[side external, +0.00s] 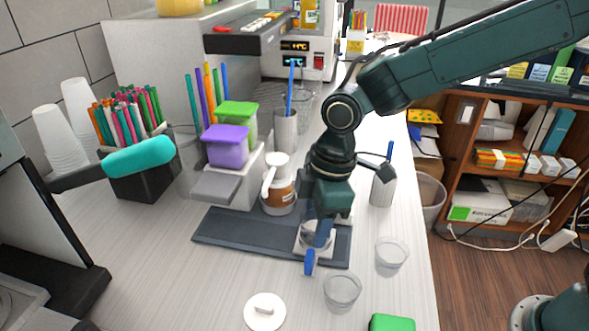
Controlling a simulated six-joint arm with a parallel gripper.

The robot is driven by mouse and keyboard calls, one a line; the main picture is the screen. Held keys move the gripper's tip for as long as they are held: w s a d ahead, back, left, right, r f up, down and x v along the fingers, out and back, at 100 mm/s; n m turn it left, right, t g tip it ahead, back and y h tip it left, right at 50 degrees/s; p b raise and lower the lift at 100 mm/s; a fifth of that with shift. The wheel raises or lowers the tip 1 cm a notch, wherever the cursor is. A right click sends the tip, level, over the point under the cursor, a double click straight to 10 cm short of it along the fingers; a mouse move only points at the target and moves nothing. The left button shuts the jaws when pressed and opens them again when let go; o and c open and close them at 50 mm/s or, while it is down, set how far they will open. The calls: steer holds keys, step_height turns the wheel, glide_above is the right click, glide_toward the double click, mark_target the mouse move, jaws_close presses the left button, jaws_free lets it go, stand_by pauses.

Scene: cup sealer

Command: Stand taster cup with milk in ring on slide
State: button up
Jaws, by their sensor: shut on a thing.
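My gripper (314,248) points down over the dark base plate (225,229), its blue fingers shut on a clear taster cup (311,229). The cup is at the pale ring piece of the slide (302,250) near the plate's right end. The fingers cover part of the cup and ring, so I cannot tell whether the cup is fully seated. Milk in it cannot be made out clearly.
Clear cups stand on the counter, one in front (342,291) and one to the right (391,256). A white lid (265,311) and a green block (392,323) lie near the front. A brown-banded container (279,198) stands close left of my gripper.

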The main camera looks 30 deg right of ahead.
steer(key=o, duration=0.7)
step_height(320, 180, up, 12)
steer(key=d, duration=0.1)
steer(key=shift+s+d, duration=0.35)
steer(key=shift+r, duration=0.1)
stand_by(0.4)
